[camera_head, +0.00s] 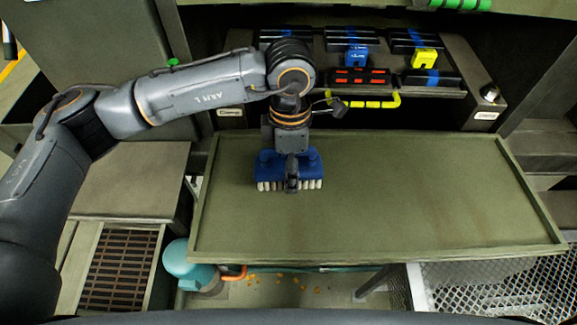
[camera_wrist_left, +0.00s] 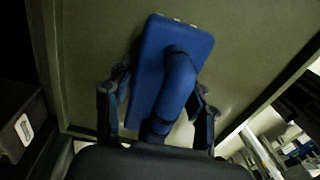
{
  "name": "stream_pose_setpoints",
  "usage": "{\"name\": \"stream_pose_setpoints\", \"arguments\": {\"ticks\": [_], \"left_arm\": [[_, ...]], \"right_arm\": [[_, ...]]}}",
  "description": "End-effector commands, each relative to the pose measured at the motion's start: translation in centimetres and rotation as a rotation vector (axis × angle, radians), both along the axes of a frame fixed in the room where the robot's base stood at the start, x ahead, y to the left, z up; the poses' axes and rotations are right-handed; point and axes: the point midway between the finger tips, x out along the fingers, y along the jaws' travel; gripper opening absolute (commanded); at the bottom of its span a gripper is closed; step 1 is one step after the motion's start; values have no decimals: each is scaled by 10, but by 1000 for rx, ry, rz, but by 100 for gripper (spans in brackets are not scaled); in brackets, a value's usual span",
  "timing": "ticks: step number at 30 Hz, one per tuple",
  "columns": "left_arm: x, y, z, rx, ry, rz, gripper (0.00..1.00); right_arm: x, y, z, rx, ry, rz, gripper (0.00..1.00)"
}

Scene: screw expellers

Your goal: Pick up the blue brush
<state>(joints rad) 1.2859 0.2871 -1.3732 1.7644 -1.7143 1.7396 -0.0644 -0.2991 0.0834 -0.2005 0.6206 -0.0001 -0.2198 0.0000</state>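The blue brush (camera_head: 266,172) lies in the left part of the green tray table, with its pale bristles showing along its near edge. My left gripper (camera_head: 292,182) is right over the brush and hides its middle. In the left wrist view, the blue brush (camera_wrist_left: 180,75) with its thick rounded handle lies between the two spread fingers of my left gripper (camera_wrist_left: 157,112). The fingers stand apart on either side of the handle, with a visible gap to it. My right gripper is not in view.
The green tray table (camera_head: 430,190) has a raised rim and is bare to the right of the brush. Behind it is a shelf with black blocks, a blue piece (camera_head: 356,57) and a yellow piece (camera_head: 424,58). A teal container (camera_head: 185,262) stands below the front left.

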Motion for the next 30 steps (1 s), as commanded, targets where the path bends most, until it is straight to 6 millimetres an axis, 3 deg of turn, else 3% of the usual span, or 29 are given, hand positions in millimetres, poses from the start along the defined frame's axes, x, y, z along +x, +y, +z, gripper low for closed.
{"name": "stream_pose_setpoints", "arguments": {"ticks": [1, 4, 5, 17, 23, 30], "left_arm": [[0, 0, 0, 0, 0, 0, 38], [0, 0, 0, 0, 0, 0, 17], [0, 0, 0, 0, 0, 0, 16], [1, 0, 9, -1, -2, 0, 16], [-2, -1, 38, -2, -4, -3, 16], [-41, 1, 86, -3, -3, -7, 16]], "right_arm": [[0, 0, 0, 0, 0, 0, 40], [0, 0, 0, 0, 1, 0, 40], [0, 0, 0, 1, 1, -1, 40], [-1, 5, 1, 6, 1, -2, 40], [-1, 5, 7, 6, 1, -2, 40], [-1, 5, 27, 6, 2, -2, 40]]}}
